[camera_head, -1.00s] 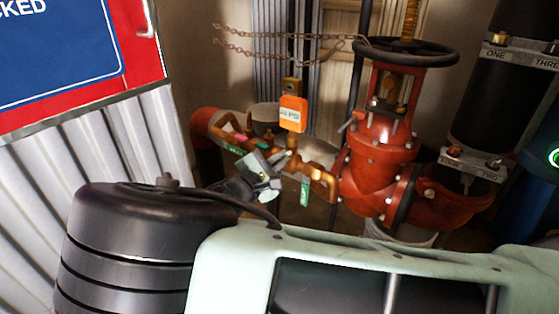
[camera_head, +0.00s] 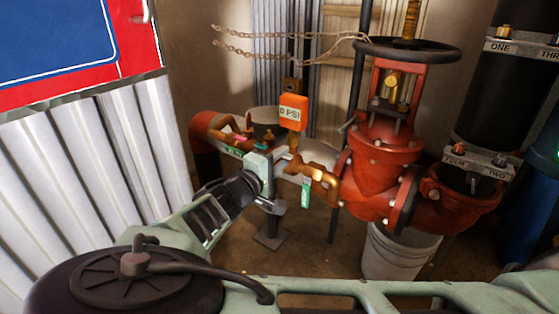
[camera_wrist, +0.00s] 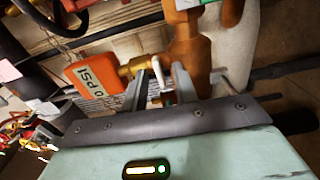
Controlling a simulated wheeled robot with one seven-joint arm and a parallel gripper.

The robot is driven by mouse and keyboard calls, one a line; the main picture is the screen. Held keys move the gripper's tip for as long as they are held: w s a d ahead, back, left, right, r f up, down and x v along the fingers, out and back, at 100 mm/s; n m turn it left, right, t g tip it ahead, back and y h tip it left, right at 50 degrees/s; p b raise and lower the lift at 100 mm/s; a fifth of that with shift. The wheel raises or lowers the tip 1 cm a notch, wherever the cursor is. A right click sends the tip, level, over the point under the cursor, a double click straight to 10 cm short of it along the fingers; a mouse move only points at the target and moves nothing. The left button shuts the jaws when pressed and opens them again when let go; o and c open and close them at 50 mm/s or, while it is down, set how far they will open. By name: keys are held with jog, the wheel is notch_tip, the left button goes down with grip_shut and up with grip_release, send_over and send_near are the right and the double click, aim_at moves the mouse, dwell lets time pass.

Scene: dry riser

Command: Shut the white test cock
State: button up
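The white test cock shows in the wrist view as a brass body (camera_wrist: 137,66) with a pale lever (camera_wrist: 154,89) on the copper-coloured pipework. My gripper (camera_wrist: 168,66) has its two fingers apart, with part of the pale lever in the gap between them. I cannot tell whether either finger touches it. In the head view my gripper (camera_head: 279,163) is at the brass pipework (camera_head: 318,178), just below the orange gauge tag (camera_head: 293,112). My gripper hides most of the cock there.
A red gate valve (camera_head: 382,160) with a black handwheel (camera_head: 408,52) stands to the right. A grey bucket (camera_head: 400,253) is under it. A red elbow pipe (camera_head: 208,128) and corrugated panel (camera_head: 90,175) are to the left. A green tag (camera_head: 306,192) hangs from the pipework.

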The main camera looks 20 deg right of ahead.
jog(key=p+v, duration=0.1)
jog(key=v, duration=0.4)
dwell(0.3)
